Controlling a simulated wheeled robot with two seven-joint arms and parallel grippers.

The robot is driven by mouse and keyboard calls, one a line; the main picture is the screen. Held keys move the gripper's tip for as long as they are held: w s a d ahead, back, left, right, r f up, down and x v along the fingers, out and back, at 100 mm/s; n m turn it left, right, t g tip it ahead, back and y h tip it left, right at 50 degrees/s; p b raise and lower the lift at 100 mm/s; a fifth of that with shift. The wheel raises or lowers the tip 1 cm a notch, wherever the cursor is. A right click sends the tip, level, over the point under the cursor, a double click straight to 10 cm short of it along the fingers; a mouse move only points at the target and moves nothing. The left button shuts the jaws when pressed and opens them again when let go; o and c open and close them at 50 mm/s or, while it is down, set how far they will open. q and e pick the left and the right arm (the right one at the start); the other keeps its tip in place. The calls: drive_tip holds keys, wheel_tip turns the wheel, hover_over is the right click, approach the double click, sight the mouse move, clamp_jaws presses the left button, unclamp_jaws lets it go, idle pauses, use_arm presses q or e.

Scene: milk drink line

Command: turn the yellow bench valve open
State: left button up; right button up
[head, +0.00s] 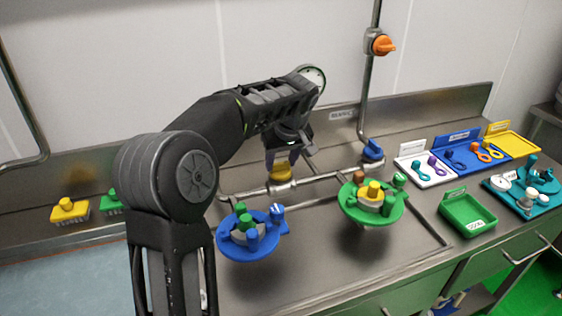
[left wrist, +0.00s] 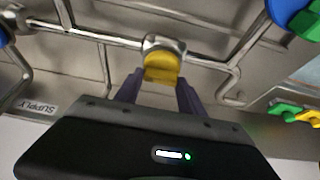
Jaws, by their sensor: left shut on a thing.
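The yellow bench valve (head: 280,173) sits on a metal pipe at the back of the steel bench. It also shows in the left wrist view (left wrist: 162,68), mounted on a metal valve body on the pipe. My left gripper (head: 281,158) reaches down to it from above. In the left wrist view its two purple-grey fingers (left wrist: 160,90) are on either side of the yellow handle and shut on it. The fingers and arm hide part of the handle, so its exact turn is hard to tell. My right gripper is not in view.
A blue valve (head: 373,150) is on the pipe to the right, and an orange one (head: 382,45) is on the wall pipe. A blue round fixture (head: 248,238) and a green one (head: 371,204) stand in front. Trays with tools and a green bin (head: 467,213) are at right.

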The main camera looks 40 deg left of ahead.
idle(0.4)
use_arm(q)
drive_tip(key=o, duration=1.4)
drive_tip(key=shift+c, duration=0.2)
drive_tip(key=v, duration=0.8)
drive_tip(key=shift+w+f, duration=0.1)
